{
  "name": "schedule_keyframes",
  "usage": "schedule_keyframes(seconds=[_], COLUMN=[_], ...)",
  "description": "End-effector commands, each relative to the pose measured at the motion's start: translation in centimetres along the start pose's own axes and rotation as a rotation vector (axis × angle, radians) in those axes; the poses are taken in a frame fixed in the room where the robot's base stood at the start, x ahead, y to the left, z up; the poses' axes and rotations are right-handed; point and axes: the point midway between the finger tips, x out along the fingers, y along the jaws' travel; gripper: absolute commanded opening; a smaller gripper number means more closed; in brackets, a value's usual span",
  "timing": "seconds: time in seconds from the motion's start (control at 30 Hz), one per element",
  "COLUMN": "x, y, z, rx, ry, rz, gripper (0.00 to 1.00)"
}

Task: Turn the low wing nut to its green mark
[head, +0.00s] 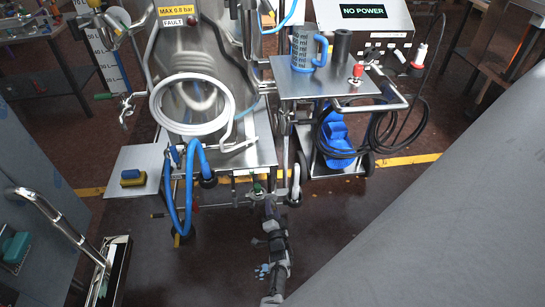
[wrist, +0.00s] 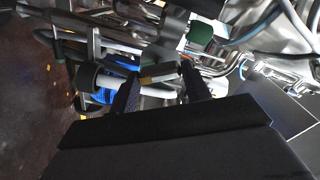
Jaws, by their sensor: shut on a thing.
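My gripper (head: 269,207) reaches up from the bottom to the low pipework at the front of the steel machine (head: 205,60). In the wrist view my gripper (wrist: 159,75) has its two dark fingers on either side of a small pale metal piece, which I take to be the low wing nut (wrist: 158,79). The fingers are shut on it. A green part (wrist: 200,36) sits just beyond, and a green part (head: 258,187) shows above my gripper in the head view. I cannot tell which green is the mark, nor the nut's angle to it.
Blue hoses (head: 190,180) hang left of the pipework. A trolley (head: 325,82) with a blue mug (head: 305,47) stands right. A large grey surface (head: 440,210) fills the lower right. Dark floor lies left of my arm.

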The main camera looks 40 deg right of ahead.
Motion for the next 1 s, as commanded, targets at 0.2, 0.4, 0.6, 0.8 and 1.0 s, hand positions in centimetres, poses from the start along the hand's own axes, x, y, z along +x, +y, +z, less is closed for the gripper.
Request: schedule_keyframes(seconds=[0.2,0.4,0.6,0.8,1.0], x=[0.1,0.1,0.1,0.0,-1.2], y=[-0.1,-0.1,-0.1,-0.1,-0.1], z=[-0.1,-0.1,-0.1,0.0,-0.1], rx=[0.005,0.004,0.004,0.004,0.004], ry=[0.001,0.001,0.0,0.0,0.001], rz=[-0.003,-0.003,-0.002,-0.001,0.002], gripper=[0.24,0.24,0.69,0.69,0.69])
